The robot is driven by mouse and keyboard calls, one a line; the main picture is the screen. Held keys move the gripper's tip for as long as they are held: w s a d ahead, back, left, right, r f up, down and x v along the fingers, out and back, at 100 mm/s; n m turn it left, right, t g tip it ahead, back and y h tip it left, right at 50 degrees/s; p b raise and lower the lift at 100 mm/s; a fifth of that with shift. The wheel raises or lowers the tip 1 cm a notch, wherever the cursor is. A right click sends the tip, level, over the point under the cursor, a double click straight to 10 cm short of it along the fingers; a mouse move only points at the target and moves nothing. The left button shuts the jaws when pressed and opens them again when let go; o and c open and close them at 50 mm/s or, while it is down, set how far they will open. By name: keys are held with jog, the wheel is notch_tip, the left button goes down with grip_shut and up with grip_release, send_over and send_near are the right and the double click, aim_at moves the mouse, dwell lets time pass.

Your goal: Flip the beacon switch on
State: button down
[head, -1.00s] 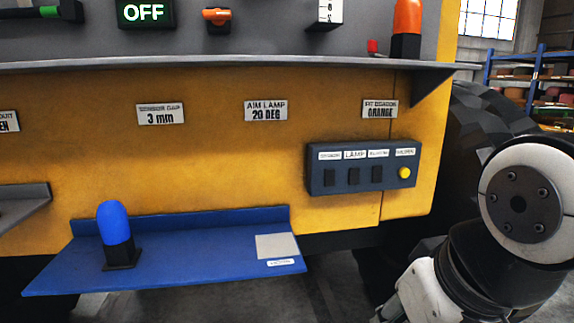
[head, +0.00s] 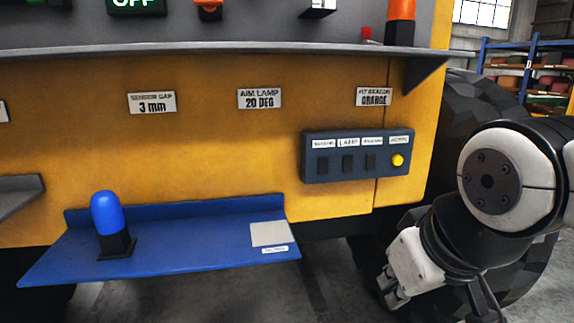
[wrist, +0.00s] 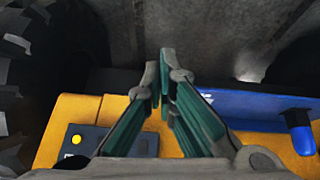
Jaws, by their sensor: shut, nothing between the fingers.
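A dark switch box (head: 312,172) is mounted on the yellow panel, right of centre in the head view. It has three black rockers, the left (head: 321,166), middle (head: 347,163) and right (head: 370,161), and a yellow button (head: 397,160). The label over the middle rocker reads LAMP; the others are too blurred to read surely. My gripper (head: 388,290) is below and to the right of the box, apart from it. In the wrist view its fingers (wrist: 165,72) are shut and empty, with the box (wrist: 88,142) partly hidden at lower left.
A blue beacon (head: 108,214) stands on a blue shelf (head: 180,250) at lower left; a pale pad (head: 270,233) is on its right end. A grey ledge (head: 230,50) juts out above the box, with an orange beacon (head: 401,22) on it. A big tyre (head: 465,105) is behind my arm.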

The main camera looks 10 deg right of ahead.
aim_at(371, 170)
jog(key=w+d+n+t+p, duration=0.1)
jog(key=w+d+n+t, duration=0.4)
jog(key=w+d+n, duration=0.3)
jog(key=w+d+r+n+t+p, duration=0.1)
jog(key=w+d+n+t, duration=0.4)
jog(key=w+d+n, duration=0.4)
jog(key=w, duration=0.6)
jog(key=shift+d+r+t+y, duration=0.2)
jog(key=shift+d+t+y, duration=0.1)
jog(key=shift+d+t, duration=0.1)
jog(key=w, duration=0.4)
jog(key=w+f+p, duration=0.1)
jog(key=w, duration=0.9)
jog(key=shift+f+p, duration=0.3)
